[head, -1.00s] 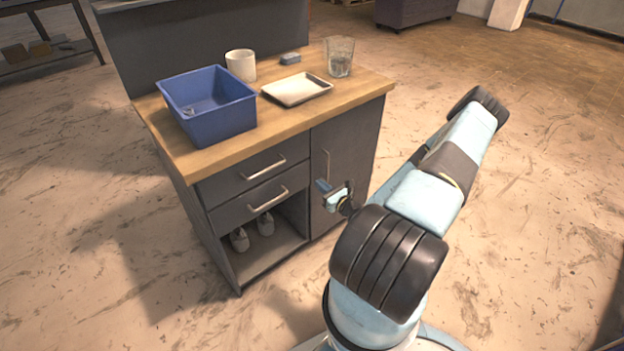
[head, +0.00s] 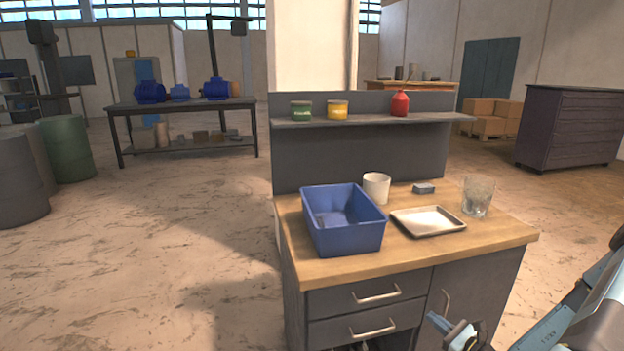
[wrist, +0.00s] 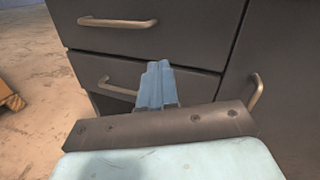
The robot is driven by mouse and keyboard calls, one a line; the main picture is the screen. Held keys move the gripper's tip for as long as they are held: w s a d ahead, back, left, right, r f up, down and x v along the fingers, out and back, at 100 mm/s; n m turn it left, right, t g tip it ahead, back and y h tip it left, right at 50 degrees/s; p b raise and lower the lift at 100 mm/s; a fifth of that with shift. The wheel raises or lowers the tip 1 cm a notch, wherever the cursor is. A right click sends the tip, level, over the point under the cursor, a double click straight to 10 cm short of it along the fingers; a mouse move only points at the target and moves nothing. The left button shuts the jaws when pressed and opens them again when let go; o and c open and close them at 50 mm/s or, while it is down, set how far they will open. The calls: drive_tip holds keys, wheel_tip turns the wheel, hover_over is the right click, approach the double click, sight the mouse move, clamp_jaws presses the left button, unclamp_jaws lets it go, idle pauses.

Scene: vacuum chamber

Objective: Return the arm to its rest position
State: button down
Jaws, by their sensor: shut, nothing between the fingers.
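My gripper (head: 452,330) is in front of the workbench cabinet, low in the head view, just beside the cabinet door's handle. In the wrist view its blue fingers (wrist: 157,85) are together with nothing between them. They point at the cabinet front, overlapping the lower drawer in the picture; I cannot tell the exact gap. My arm (head: 575,310) enters from the lower right of the head view, and most of it is out of frame.
The cabinet has two drawers with handles (head: 375,293) and a door handle (head: 445,303). On its wooden top stand a blue bin (head: 345,238), a white mug (head: 376,188), a metal tray (head: 428,220), a grey block (head: 424,188) and a glass (head: 478,196).

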drive_tip(key=s+a+r+n+g, duration=0.3)
drive_tip(key=a+r+n+g, duration=0.25)
drive_tip(key=r, duration=0.25)
drive_tip(key=s+a+r+n+g, duration=0.2)
drive_tip(key=a+r+n+g, duration=0.25)
drive_tip(key=r+n, duration=0.3)
drive_tip(key=s+a+r+n+g, duration=0.3)
drive_tip(key=a+r+n+g, duration=0.15)
drive_tip(key=r, duration=0.45)
drive_tip(key=s+r+n+t+h, duration=0.2)
drive_tip(key=s+r+n+h, duration=0.2)
drive_tip(key=s+r, duration=0.3)
drive_tip(key=s+d+r+n+t+h, duration=0.1)
drive_tip(key=s+r+n+h, duration=0.4)
drive_tip(key=r, duration=0.8)
drive_tip(key=s+t, duration=0.1)
drive_tip(key=s, duration=0.2)
drive_tip(key=shift+s+n+t+h, duration=0.25)
drive_tip(key=shift+n+t+h, duration=0.05)
drive_tip(key=shift+n+t, duration=0.05)
